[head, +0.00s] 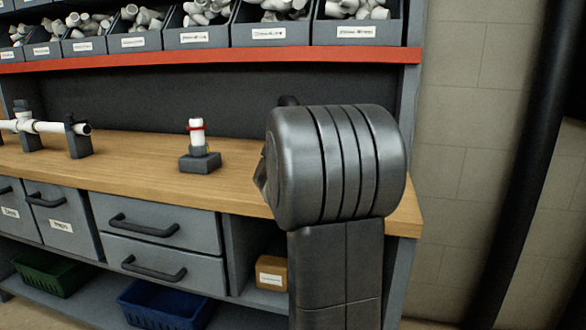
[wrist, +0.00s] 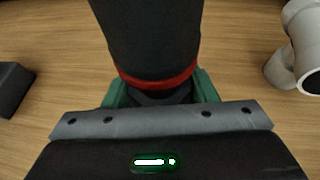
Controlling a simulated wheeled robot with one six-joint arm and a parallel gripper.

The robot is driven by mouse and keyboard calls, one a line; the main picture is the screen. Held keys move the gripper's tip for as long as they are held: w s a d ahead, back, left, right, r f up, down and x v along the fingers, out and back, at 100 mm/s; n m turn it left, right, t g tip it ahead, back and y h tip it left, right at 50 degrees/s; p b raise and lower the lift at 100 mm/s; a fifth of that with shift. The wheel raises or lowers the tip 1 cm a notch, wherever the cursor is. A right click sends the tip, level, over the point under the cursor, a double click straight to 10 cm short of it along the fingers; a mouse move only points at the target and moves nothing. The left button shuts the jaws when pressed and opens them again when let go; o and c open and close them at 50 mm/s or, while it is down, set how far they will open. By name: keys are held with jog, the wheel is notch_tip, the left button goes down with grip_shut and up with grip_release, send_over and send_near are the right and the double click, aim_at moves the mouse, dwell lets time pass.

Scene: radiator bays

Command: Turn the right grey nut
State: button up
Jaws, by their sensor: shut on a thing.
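In the wrist view, my gripper (wrist: 164,92) has its green fingers on either side of a dark grey nut (wrist: 160,98), just below a red ring (wrist: 158,82). The gripper is shut on this nut, which is mostly hidden by the ring and the gripper's body. A thick black pipe (wrist: 148,40) rises from the ring. In the head view, my arm hides the gripper and this nut. Another grey nut (head: 199,151) sits to the left on a dark block (head: 200,163), under a short white pipe (head: 196,131) with a red ring.
A white pipe fitting (wrist: 303,50) lies to the right of the gripper, and a dark block (wrist: 12,88) is to the left. A white pipe assembly (head: 45,127) stands at the bench's left. Bins (head: 200,37) of fittings line the shelf above. Bare wood (head: 130,157) lies between.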

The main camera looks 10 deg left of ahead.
jog(key=shift+a+m+h+b, duration=0.1)
jog(key=shift+m+h+b, duration=0.2)
jog(key=shift+m+h, duration=0.55)
jog(key=m+h+p, duration=0.1)
jog(key=m+h, duration=0.1)
jog(key=h, duration=0.1)
jog(key=shift+r+p, duration=0.2)
jog(key=shift+p, duration=0.15)
jog(key=shift+m+g+h+p, duration=0.3)
jog(key=shift+m+h+p, duration=0.65)
jog(key=shift+m+p, duration=0.1)
jog(key=shift+f+m+h+p, duration=0.15)
jog(key=shift+m+h+p, duration=0.15)
jog(key=shift+m+p, duration=0.15)
jog(key=o, duration=1)
